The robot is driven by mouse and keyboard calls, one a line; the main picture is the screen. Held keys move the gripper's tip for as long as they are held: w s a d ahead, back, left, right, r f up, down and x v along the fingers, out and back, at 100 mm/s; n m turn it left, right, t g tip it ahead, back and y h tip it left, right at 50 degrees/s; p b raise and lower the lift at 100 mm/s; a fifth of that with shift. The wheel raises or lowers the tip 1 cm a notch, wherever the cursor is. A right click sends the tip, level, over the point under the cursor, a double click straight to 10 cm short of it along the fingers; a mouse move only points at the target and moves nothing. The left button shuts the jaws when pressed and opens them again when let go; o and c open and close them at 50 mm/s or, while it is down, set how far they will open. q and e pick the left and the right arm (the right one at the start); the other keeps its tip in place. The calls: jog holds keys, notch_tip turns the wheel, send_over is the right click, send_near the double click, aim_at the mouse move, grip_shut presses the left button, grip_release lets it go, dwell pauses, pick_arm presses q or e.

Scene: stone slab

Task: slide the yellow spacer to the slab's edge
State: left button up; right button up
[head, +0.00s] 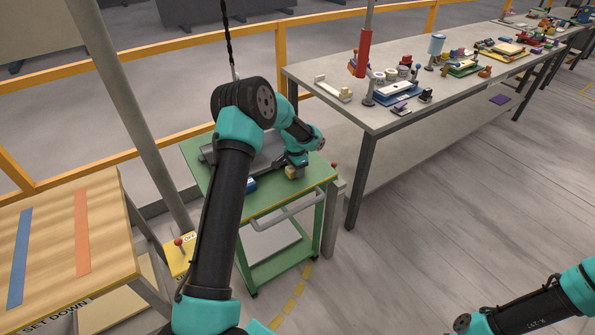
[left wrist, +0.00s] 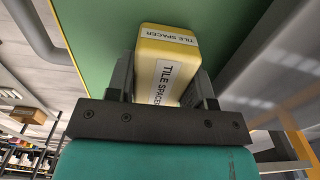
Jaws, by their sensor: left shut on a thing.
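The yellow spacer (head: 291,172) is a small block on or just above the green cart top (head: 268,198). It fills the left wrist view's middle (left wrist: 168,68), with white "TILE SPACER" labels. My left gripper (head: 295,161) is shut on it, a finger on each side. A grey slab-like piece (head: 268,146) lies on the cart behind my left arm, partly hidden. A smooth grey surface (left wrist: 270,75) at the right of the wrist view may be the same piece. Contact between spacer and slab cannot be told. My right arm shows at the lower right, its gripper out of view.
A blue thing (head: 251,184) sits on the cart beside my arm, partly hidden. A grey post (head: 333,215) stands at the cart's right. A long workbench (head: 385,125) with many items is at the right. A wooden set-down table (head: 60,235) is at the left.

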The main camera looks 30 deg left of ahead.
pick_arm(q)
jog(key=shift+w+a, duration=0.3)
jog(key=shift+a, duration=0.35)
jog(key=shift+w+a, duration=0.3)
jog(key=shift+a, duration=0.3)
jog(key=o, duration=1)
jog(key=shift+r, duration=0.1)
notch_tip(320, 180, up, 17)
jog(key=shift+r, duration=0.15)
